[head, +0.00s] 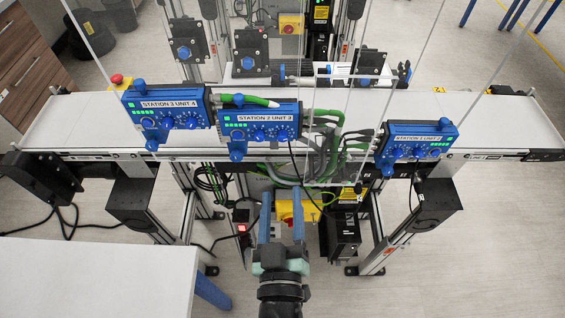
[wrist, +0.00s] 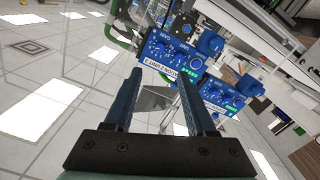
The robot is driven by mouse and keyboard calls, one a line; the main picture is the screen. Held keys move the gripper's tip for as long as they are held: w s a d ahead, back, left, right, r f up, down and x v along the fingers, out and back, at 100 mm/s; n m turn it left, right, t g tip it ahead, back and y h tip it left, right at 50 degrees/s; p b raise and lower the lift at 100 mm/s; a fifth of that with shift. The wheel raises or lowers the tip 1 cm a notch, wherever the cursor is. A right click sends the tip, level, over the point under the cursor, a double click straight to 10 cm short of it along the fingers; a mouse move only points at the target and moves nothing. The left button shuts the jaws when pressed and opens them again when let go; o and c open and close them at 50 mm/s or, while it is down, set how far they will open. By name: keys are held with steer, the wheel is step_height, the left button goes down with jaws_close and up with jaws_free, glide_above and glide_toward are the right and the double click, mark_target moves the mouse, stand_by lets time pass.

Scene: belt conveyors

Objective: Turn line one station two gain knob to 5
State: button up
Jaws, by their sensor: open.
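Three blue control units with knobs are mounted along the front edge of the conveyor: a left unit (head: 168,112), a middle unit (head: 260,124) and a right unit (head: 417,142). Their labels appear to end in unit 4, unit 3 and unit 2; the station numbers are too small to read surely. Each has several blue knobs and green lights; the dial settings are unreadable. My gripper (head: 281,218) is open and empty, below and in front of the middle unit. In the wrist view, my gripper (wrist: 158,78) frames a blue unit (wrist: 172,52), seen upside down, apart from the fingers.
The white conveyor belt (head: 480,118) runs behind the units. Thin upright rods and green hoses (head: 325,145) stand around the middle unit. A white table (head: 95,280) is at the lower left. Black boxes (head: 432,203) hang below the belt. The floor at right is clear.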

mark_target(283, 140)
steer(key=w+m, duration=0.2)
steer(key=w, duration=0.2)
steer(key=w+m+p, duration=0.1)
steer(key=w+m, duration=0.2)
steer(key=w, duration=0.1)
steer(key=w+m, duration=0.2)
steer(key=w, duration=0.2)
steer(key=shift+w+f+h, duration=0.15)
steer(key=shift+w+h, duration=0.15)
jaws_close()
stand_by(0.4)
